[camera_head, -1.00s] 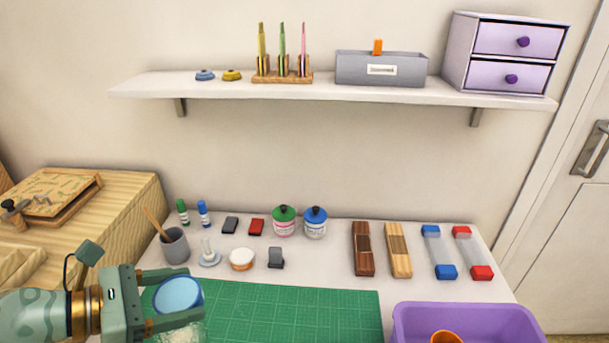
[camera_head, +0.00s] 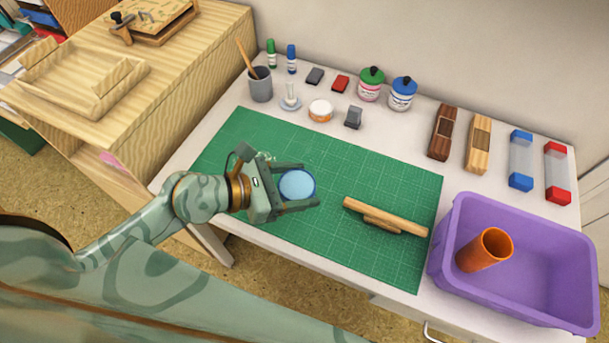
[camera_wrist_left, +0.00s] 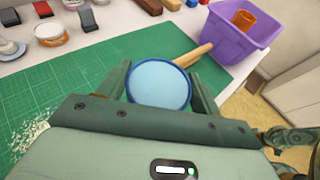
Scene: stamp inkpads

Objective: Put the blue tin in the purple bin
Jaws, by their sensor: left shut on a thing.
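The blue tin (camera_head: 297,185) is round, with a light blue top and a darker blue rim. My left gripper (camera_head: 308,187) is shut on it, with a finger on each side, over the green cutting mat. The tin also shows between the fingers in the left wrist view (camera_wrist_left: 159,84). The purple bin (camera_head: 545,305) stands at the right end of the table, to the right of the gripper and apart from it. An orange cup (camera_head: 484,250) is inside the bin, tilted.
A wooden tool with a handle (camera_head: 385,216) lies on the green mat (camera_head: 330,245) between the gripper and the bin. Jars, blocks, a grey cup (camera_head: 260,85) and clear cases with coloured ends line the table's back. Pale shavings (camera_wrist_left: 30,130) lie on the mat.

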